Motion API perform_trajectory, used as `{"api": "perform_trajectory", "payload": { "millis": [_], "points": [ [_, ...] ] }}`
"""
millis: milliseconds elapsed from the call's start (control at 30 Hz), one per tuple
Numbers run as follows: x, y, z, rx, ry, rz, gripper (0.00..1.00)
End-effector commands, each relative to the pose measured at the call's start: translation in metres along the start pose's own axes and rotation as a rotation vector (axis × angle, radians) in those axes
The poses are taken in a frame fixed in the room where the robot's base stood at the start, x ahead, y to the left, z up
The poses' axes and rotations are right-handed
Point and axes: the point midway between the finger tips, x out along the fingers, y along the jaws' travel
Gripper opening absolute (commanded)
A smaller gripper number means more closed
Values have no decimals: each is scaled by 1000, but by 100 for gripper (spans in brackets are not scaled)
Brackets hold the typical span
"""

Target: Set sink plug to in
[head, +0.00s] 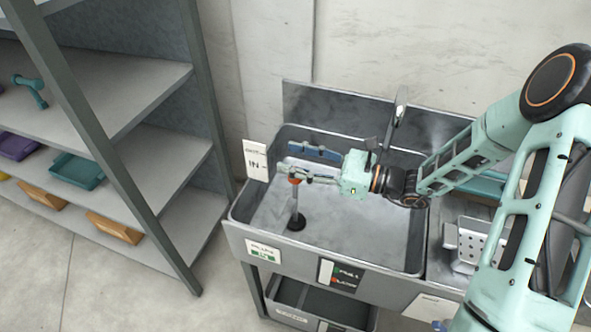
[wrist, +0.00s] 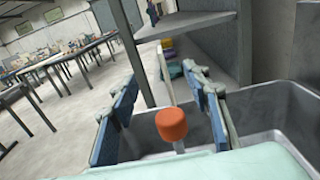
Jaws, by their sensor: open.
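The sink plug (head: 297,222) stands in the metal sink (head: 350,230) as a dark disc with an upright rod. The rod has an orange-red knob at its top, which shows clearly in the wrist view (wrist: 172,124). My gripper (head: 310,164) is open over the left part of the sink, with its blue-padded fingers pointing left. In the wrist view the knob lies between the two fingers, and I see a gap on each side. In the head view the near finger partly covers the knob. I cannot tell whether the plug's disc is seated in the drain.
A white sign reading "IN" (head: 257,161) stands at the sink's left rim. A faucet (head: 398,110) rises at the back. A perforated metal holder (head: 470,246) is at the right. A shelf rack (head: 140,100) with bins stands at the left.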

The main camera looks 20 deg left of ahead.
Motion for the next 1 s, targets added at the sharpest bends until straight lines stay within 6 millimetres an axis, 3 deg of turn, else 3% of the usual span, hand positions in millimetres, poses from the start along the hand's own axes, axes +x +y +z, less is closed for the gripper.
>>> {"api": "perform_trajectory", "payload": {
  "millis": [300, 1000],
  "points": [
    [0, 0, 37, -2, 1, 0, 44],
    [0, 4, 40, -51, 34, 35, 44]
  ]
}}
